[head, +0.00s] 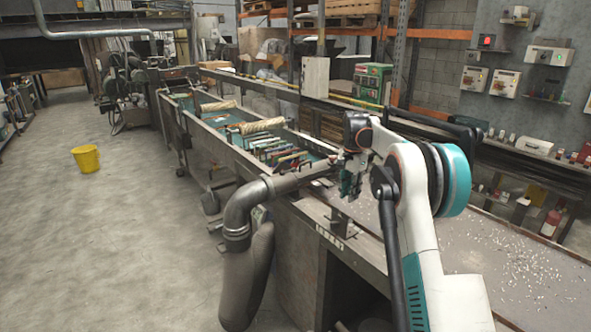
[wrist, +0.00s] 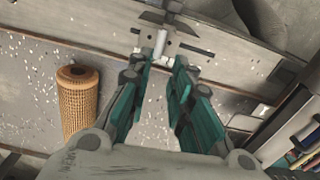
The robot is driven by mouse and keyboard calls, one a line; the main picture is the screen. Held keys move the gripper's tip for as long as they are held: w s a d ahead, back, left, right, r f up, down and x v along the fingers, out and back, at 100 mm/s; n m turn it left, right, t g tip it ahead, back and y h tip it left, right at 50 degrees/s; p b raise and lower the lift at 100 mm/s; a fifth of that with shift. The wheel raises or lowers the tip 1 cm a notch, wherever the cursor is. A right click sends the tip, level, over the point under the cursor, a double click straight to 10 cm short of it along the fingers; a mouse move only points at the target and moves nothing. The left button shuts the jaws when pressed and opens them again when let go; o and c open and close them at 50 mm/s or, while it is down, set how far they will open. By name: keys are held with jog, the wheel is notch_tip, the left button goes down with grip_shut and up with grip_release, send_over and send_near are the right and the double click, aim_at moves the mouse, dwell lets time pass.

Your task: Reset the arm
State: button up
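My gripper (wrist: 166,72) shows in the wrist view with its two teal fingers apart and nothing held between them. Below the fingertips is a grey metal surface with a small bracket-like fitting near its edge. In the head view my gripper (head: 349,192) hangs over the near end of the long metal machine bed (head: 325,213). My arm reaches up from the lower right and bends down at the wrist.
Mesh rolls (head: 262,126) lie across the trough (head: 220,137), near several coloured-handled tools (head: 285,155). A large grey pipe (head: 243,212) bends down beside the bed. A littered worktop (head: 500,262) lies right of my arm. A yellow bucket (head: 87,159) stands on open floor at left.

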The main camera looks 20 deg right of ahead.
jog(key=s+a+r+n+t+b, duration=0.1)
jog(key=s+a+r+n+t, duration=0.15)
jog(key=s+a+r, duration=0.55)
jog(key=s+a+r+n+t, duration=0.1)
jog(key=s+a+r+n, duration=0.4)
jog(key=s, duration=0.6)
jog(key=s+a+f+n+t, duration=0.1)
jog(key=s+a+f+n, duration=0.1)
jog(key=s, duration=0.6)
jog(key=s+a+f+n+t, duration=0.1)
jog(key=s+a+f, duration=0.2)
jog(key=s, duration=0.6)
jog(key=s+a+f+n+t+b, duration=0.1)
jog(key=s+a+f+n, duration=0.1)
jog(key=s+a, duration=0.3)
jog(key=s+f, duration=0.1)
jog(key=s, duration=0.2)
jog(key=shift+s+f+n+t, duration=0.25)
jog(key=shift+s+n+t, duration=0.1)
jog(key=shift+d, duration=0.15)
